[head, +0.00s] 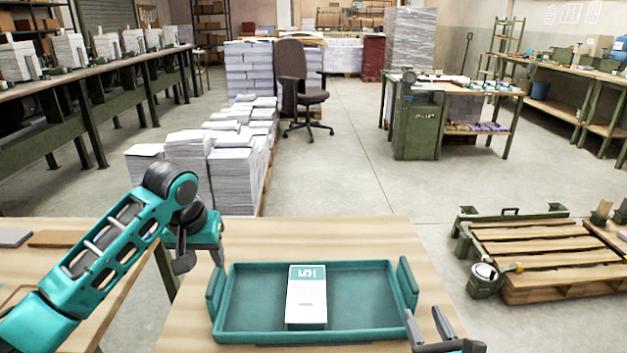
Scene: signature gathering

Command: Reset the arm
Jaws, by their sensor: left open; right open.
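My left arm comes in from the left, bent at the elbow. Its gripper (217,250) is near the left end of a teal tray (365,335) on the wooden table, with its fingers pointing down near the tray's left handle. I cannot tell whether they touch it. My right gripper (427,325) is at the bottom edge, just right of the tray's right front corner, with its two fingers apart and nothing seen between them. A white signature stack with a teal band marked 5 (306,295) lies in the tray.
The wooden table (385,238) is bare behind the tray. A second table (110,265) at the left holds flat grey and brown pieces. Paper stacks (230,175) and an office chair (302,90) stand beyond. A wooden pallet (545,245) lies on the floor at the right.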

